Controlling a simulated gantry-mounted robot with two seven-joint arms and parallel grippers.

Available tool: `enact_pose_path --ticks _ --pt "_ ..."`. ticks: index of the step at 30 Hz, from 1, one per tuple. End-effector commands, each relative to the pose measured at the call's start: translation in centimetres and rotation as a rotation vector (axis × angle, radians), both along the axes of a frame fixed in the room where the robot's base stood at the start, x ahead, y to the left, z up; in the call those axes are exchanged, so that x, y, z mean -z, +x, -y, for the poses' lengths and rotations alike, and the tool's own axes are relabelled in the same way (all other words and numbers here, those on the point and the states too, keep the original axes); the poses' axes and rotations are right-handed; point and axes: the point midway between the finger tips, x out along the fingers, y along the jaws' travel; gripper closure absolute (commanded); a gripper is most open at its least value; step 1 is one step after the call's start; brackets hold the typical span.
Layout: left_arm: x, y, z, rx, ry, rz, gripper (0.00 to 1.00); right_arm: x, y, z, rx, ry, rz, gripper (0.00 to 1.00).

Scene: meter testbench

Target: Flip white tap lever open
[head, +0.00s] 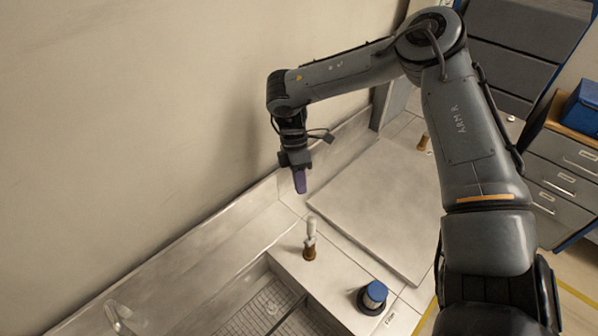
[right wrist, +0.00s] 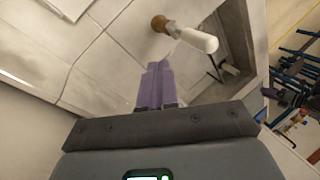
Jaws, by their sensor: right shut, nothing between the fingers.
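The white tap lever (head: 311,229) stands upright on a brown, brass-like base (head: 309,252) on the pale bench ledge. In the right wrist view the white lever (right wrist: 193,38) points right from its round brown base (right wrist: 160,23), just beyond my fingertips. My right gripper (head: 300,184) has purple fingers, which are shut with nothing between them. It hangs above and slightly behind the lever, apart from it. The purple fingers (right wrist: 157,84) also show in the right wrist view. My left gripper is not in view.
A blue-capped cylinder (head: 374,296) stands on the ledge right of the lever. A sink with a grid floor (head: 262,308) and a pale faucet (head: 117,314) lie at the left. A flat pale panel (head: 375,205) lies behind. Another brown fitting (head: 423,142) is farther back.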

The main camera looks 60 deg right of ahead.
Motion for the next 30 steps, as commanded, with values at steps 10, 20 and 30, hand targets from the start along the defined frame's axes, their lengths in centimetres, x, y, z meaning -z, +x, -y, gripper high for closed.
enact_pose_path --ticks 10,20,30 --pt "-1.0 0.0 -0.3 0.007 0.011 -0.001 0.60 3.9 -2.2 -2.2 -0.001 0.003 0.000 1.00" --pt "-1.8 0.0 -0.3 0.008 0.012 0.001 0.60 4.1 -3.9 -3.9 0.000 0.000 0.001 1.00" --pt "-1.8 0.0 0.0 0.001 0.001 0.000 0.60 4.2 -4.0 -3.9 0.000 -0.001 0.001 1.00"
